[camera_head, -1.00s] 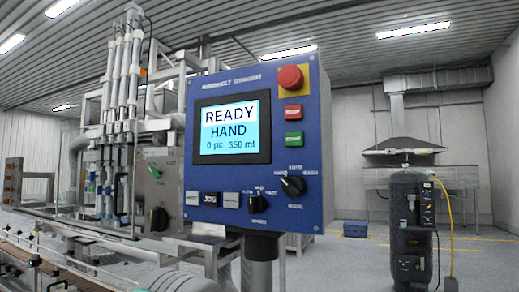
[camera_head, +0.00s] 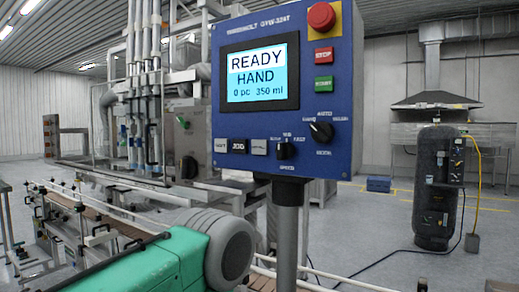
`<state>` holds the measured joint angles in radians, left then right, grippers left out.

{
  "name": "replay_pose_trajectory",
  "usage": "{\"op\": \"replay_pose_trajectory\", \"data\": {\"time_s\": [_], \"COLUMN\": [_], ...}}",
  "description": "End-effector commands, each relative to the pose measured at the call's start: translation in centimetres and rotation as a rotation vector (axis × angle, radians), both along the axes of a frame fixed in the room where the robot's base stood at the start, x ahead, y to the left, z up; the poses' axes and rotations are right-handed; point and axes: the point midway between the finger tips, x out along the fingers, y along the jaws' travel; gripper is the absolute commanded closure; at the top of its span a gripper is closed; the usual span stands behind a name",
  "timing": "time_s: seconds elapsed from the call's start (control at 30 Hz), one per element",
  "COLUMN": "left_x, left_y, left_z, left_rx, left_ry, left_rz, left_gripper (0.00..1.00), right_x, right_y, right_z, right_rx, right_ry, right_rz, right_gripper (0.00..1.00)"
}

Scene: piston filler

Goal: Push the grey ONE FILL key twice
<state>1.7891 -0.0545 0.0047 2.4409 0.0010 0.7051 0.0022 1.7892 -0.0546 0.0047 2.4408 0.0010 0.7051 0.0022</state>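The blue control panel (camera_head: 342,100) stands on a grey post in front of me. Its screen (camera_head: 262,72) reads READY, HAND, 0 pc, 350 ml. Below the screen is a row of three keys: a grey key (camera_head: 221,146) at the left, a black JOG key (camera_head: 238,147) in the middle and another grey key (camera_head: 259,148) at the right. The lettering on the two grey keys is too small to read, so I cannot tell which is ONE FILL. Nothing touches the keys. Neither of my grippers can be made out in the view.
The panel also has a red mushroom button (camera_head: 321,16), a red key (camera_head: 324,54), a green key (camera_head: 324,84) and two black rotary knobs (camera_head: 321,132). A dark tank (camera_head: 436,190) stands at right on open floor.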

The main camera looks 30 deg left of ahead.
Motion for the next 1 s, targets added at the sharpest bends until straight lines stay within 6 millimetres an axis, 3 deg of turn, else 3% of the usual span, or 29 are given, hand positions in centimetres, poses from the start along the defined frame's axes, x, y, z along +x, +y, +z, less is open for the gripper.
{"op": "replay_pose_trajectory", "data": {"time_s": [0.03, 0.1, 0.13, 1.0], "left_x": [0.0, 0.0, 0.0, 0.01], "left_y": [0.0, 0.0, 0.0, 0.0], "left_z": [0.0, 0.0, 0.0, 0.0], "left_rx": [0.0, 0.0, 0.0, 0.0], "left_ry": [0.0, 0.0, 0.0, 0.0], "left_rz": [0.0, 0.0, 0.0, 0.0], "left_gripper": [0.72, 0.97, 1.0, 1.0], "right_x": [0.0, 0.0, 0.0, 0.0], "right_y": [0.0, 0.0, 0.0, 0.0], "right_z": [0.0, 0.0, 0.0, 0.0], "right_rx": [0.0, 0.0, 0.0, 0.0], "right_ry": [0.0, 0.0, 0.0, 0.0], "right_rz": [0.0, 0.0, 0.0, 0.0], "right_gripper": [0.6, 0.6, 0.6, 0.6]}}
